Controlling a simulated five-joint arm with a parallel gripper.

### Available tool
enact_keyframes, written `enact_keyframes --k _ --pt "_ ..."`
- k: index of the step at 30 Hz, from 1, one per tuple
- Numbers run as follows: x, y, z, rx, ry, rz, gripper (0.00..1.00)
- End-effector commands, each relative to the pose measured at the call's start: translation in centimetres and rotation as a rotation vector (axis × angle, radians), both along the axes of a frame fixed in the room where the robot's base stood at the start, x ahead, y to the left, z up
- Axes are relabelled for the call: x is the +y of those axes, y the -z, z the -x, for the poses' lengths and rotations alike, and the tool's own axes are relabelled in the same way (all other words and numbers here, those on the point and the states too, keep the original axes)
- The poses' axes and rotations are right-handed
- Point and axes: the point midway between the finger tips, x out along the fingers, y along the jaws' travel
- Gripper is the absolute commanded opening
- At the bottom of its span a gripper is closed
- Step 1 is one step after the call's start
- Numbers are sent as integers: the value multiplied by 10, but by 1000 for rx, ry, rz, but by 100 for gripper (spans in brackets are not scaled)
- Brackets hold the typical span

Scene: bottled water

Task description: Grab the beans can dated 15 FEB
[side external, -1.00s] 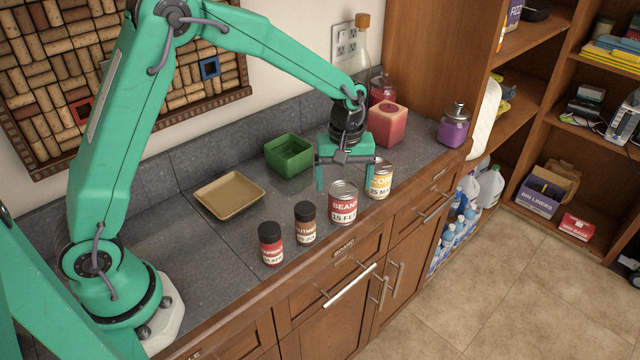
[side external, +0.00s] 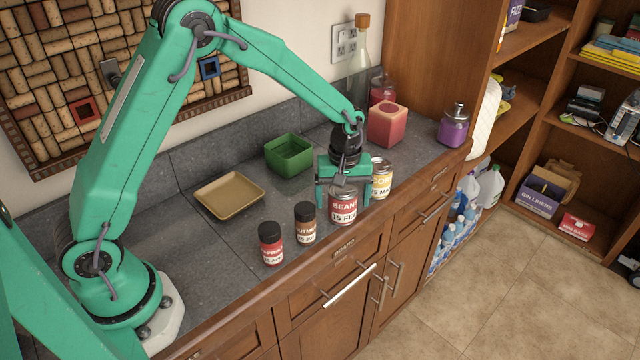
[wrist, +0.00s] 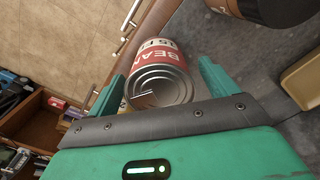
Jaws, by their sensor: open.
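The beans can (side external: 343,209) has a red and white label reading BEANS and 15 FEB, and stands upright near the counter's front edge. My gripper (side external: 342,203) is open and lowered over it, with one finger on each side of the can in the side view. In the wrist view, the can (wrist: 160,78) shows its ringed metal lid and part of its label between the two green fingers of my gripper (wrist: 163,80). A gap shows on the right; contact on the left I cannot tell.
A yellow-labelled can (side external: 381,178) stands close behind and right of the beans can. A nutmeg jar (side external: 305,223) and a red-labelled jar (side external: 271,244) stand to the left. A tan tray (side external: 229,194) and green bowl (side external: 289,154) sit farther back.

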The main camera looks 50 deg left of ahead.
Motion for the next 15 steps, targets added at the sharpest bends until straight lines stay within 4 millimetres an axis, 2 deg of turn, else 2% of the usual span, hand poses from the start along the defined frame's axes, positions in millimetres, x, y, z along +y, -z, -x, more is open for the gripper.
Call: enact_keyframes --k 5,8,14,15 --pt "0 0 0 0 0 0 86" --pt "0 0 0 0 0 0 70" --pt "0 0 0 0 0 0 31" --pt "0 -1 0 -1 0 0 28"
